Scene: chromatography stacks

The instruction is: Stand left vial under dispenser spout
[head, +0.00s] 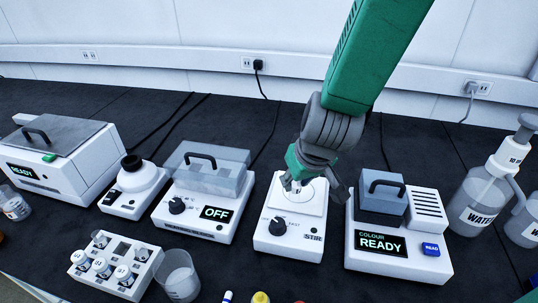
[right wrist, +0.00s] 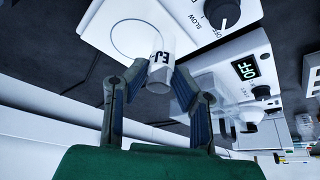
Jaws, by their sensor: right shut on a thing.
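My right gripper (head: 298,183) is over the white top of the stirrer (head: 290,232), marked STIR. In the right wrist view the gripper (right wrist: 158,84) is shut on a small white vial (right wrist: 159,62) with dark lettering. The stirrer's round plate outline shows behind the vial; I cannot tell whether the vial touches it. The water dispenser (head: 480,200) is a bottle labelled WATER with a white pump head (head: 512,150) at the far right. A white rack (head: 118,265) at the lower left holds several vials.
A colour reader (head: 385,255) showing READY stands between stirrer and dispenser. A lidded device (head: 205,205) showing OFF is left of the stirrer. A beaker (head: 180,278) stands beside the rack. Dark bench shows between the reader and the dispenser.

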